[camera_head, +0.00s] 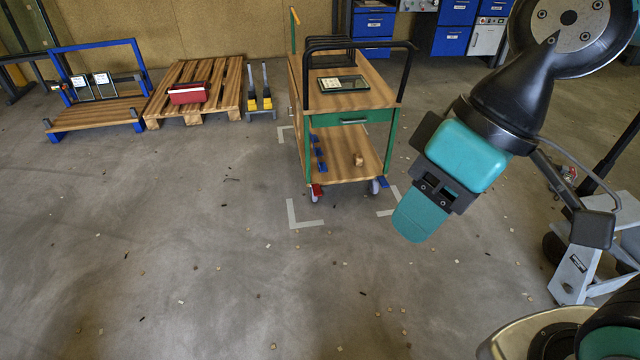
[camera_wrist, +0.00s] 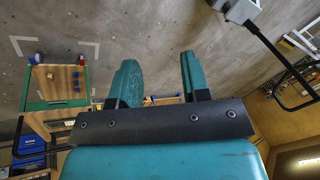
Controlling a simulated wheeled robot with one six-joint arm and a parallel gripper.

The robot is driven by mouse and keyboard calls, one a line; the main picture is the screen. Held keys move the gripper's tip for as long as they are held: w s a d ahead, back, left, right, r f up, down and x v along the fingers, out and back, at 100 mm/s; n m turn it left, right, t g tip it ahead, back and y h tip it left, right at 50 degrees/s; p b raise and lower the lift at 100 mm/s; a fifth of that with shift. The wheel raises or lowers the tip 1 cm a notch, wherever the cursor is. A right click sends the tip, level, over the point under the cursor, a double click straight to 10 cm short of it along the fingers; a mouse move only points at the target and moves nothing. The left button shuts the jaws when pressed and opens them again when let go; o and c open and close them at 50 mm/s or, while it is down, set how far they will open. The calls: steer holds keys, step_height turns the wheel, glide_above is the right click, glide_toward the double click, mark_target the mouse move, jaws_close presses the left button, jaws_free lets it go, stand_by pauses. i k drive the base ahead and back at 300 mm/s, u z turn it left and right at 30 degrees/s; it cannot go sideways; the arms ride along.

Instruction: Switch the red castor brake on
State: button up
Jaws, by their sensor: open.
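The red castor brake (camera_head: 316,190) is a small red piece at the front left castor of a wooden trolley with a green frame (camera_head: 303,185). Whether its pedal is up or down is too small to tell. A blue brake (camera_head: 383,182) sits at the front right castor. My gripper (camera_head: 420,217) hangs in the air to the right of the trolley in the head view, apart from it. In the wrist view its two teal fingers (camera_wrist: 158,82) are spread with nothing between them. The trolley shows there upside down at the left, with the red brake (camera_wrist: 33,61) near its top.
White corner marks (camera_head: 304,222) lie on the floor around the trolley. A pallet with a red box (camera_head: 190,93) and a blue-framed rack (camera_head: 95,115) stand at the back left. Blue cabinets (camera_head: 455,25) stand behind. The floor in front is open, with small scattered debris.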

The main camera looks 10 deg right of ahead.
mark_target(316, 189)
steer(key=i, duration=2.3)
